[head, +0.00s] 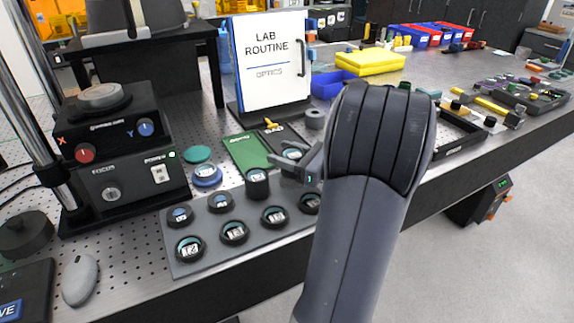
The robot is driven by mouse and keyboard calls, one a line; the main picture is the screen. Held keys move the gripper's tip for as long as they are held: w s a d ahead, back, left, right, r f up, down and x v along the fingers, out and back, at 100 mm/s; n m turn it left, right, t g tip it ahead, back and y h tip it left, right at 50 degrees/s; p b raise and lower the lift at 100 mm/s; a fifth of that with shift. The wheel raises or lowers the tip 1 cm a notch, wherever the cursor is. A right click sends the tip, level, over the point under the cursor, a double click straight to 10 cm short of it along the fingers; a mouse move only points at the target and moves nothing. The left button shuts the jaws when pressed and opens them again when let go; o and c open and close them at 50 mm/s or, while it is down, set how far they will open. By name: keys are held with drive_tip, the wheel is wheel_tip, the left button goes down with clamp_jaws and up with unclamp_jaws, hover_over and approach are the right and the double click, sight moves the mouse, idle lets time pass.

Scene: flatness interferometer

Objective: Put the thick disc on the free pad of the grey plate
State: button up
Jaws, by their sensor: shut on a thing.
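The thick disc (257,186) is a tall dark cylinder with a pale label on top. It is upright at the back edge of the grey plate (213,261), in the back row of pads. I cannot tell whether it rests on the pad or hangs just above it. My gripper (277,171) reaches in from the right, low over the plate, and is shut on the thick disc. Several thinner labelled dark discs sit on the plate, such as one at the front left (190,249). My arm hides the plate's right end.
Behind the plate lie a green mat (243,150) and a dark mat marked BAD, with a labelled disc (292,154) partly behind my gripper. Blue (207,177) and teal (197,154) discs lie left of them. The black instrument (120,150) and a white sign (270,65) stand nearby.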

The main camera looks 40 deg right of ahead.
drive_tip(key=shift+f, duration=1.35)
drive_tip(key=shift+f, duration=0.15)
drive_tip(key=o, duration=0.9)
drive_tip(key=shift+s, duration=0.1)
drive_tip(key=v, duration=1.2)
